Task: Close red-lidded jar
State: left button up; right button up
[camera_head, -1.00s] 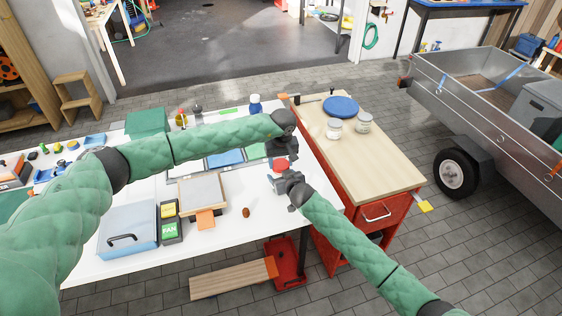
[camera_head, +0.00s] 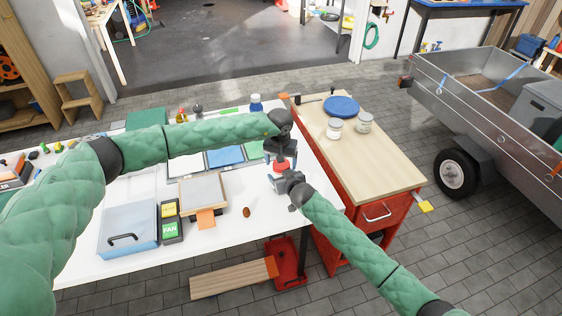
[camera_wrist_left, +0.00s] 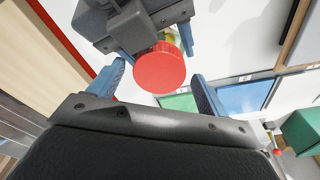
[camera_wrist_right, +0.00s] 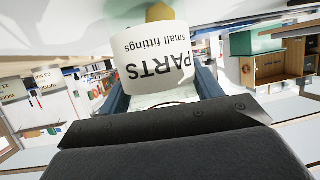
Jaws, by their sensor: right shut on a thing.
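The red lid (camera_head: 281,164) shows in the head view between my two grippers, and as a round red disc in the left wrist view (camera_wrist_left: 159,69). My left gripper (camera_wrist_left: 160,70) is open, pointing down over the lid, with one finger on each side and gaps between them and the lid. My right gripper (camera_head: 284,180) is shut on the jar (camera_wrist_right: 155,60) from the side. Its white label, reading "PARTS small fittings", is upside down in the right wrist view, with something yellowish beside it. Whether the lid sits on the jar's rim is hidden.
The white table (camera_head: 262,220) is clear in front of my right gripper, apart from a small brown object (camera_head: 246,212). A wooden-topped red cabinet (camera_head: 375,160) with jars stands right.

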pick_arm(q)
jog(key=shift+r, duration=0.1)
jog(key=shift+r, duration=2.15)
jog(key=shift+c, duration=0.5)
